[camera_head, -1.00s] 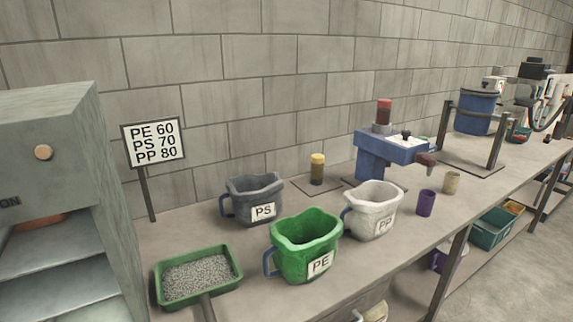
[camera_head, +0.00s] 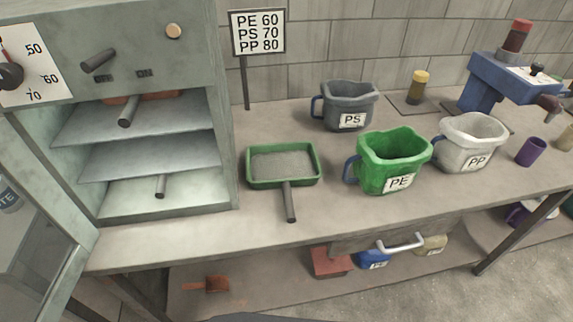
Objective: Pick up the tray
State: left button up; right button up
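A green tray (camera_head: 252,181) with a dark handle (camera_head: 289,203) stands on the bench, right of the oven. Grey granules (camera_head: 283,164) fill it. Its handle points toward the bench's front edge. Neither of my grippers is in view, and nothing holds the tray.
An open oven (camera_head: 150,155) with shelves and handles inside stands left of the tray. A green PE jug (camera_head: 385,160), a grey PS jug (camera_head: 347,104) and a white PP jug (camera_head: 470,140) stand to the right. A sign (camera_head: 257,32) stands behind. The bench front (camera_head: 200,233) is clear.

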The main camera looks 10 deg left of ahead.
aim_at(285, 166)
jog(key=z, duration=2.25)
jog(key=i, duration=2.25)
jog(key=u, duration=3.35)
